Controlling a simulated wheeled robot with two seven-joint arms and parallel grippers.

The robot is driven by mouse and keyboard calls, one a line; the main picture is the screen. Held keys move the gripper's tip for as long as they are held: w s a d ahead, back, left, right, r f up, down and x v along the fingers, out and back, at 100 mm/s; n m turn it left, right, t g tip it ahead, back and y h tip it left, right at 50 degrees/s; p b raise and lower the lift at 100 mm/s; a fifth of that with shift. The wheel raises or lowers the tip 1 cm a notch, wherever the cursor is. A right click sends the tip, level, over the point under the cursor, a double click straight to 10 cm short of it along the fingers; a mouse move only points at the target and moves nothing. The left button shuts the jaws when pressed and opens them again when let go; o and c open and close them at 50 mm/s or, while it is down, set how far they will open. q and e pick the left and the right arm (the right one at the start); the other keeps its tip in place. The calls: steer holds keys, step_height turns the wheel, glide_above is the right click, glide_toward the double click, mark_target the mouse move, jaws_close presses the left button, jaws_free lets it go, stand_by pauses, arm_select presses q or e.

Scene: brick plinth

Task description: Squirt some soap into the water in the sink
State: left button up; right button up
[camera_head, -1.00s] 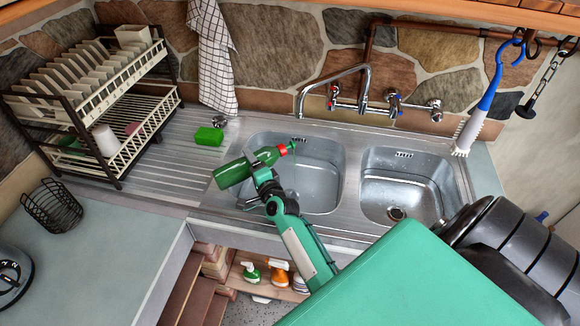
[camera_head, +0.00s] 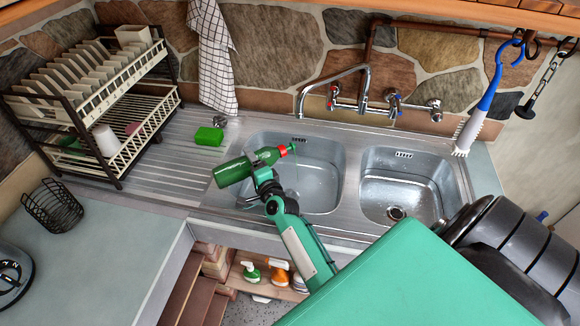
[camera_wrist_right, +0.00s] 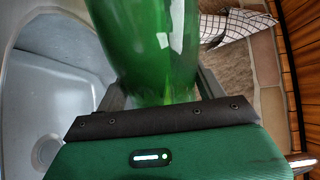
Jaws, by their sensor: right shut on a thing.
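A green soap bottle (camera_head: 234,171) with a red cap lies tilted nearly sideways over the left sink basin (camera_head: 321,176), its cap end pointing right and slightly up. A thin green stream runs down from the cap into the basin. My right gripper (camera_head: 265,174) is shut around the bottle's middle. The right wrist view shows the green bottle (camera_wrist_right: 158,45) close up between the fingers, with part of the basin at left. Water in the left basin is hard to make out. My left gripper is not in view.
The right basin (camera_head: 398,190) looks empty. A faucet (camera_head: 335,88) reaches over the left basin. A green sponge (camera_head: 208,137) lies on the drainboard, beside a dish rack (camera_head: 95,95). A brush (camera_head: 478,115) hangs at right.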

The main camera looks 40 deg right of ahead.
steer(key=shift+d+f+m+b, duration=0.1)
steer(key=shift+f+m+b, duration=0.25)
steer(key=shift+m, duration=0.65)
stand_by(2.0)
steer(key=shift+s+d+r+m+p, duration=0.1)
steer(key=shift+d+r+m+p, duration=0.15)
steer(key=shift+m, duration=0.55)
steer(key=shift+d+r+m+p, duration=0.1)
steer(key=shift+d+r+m, duration=0.2)
steer(key=shift+m, duration=0.5)
stand_by(3.4)
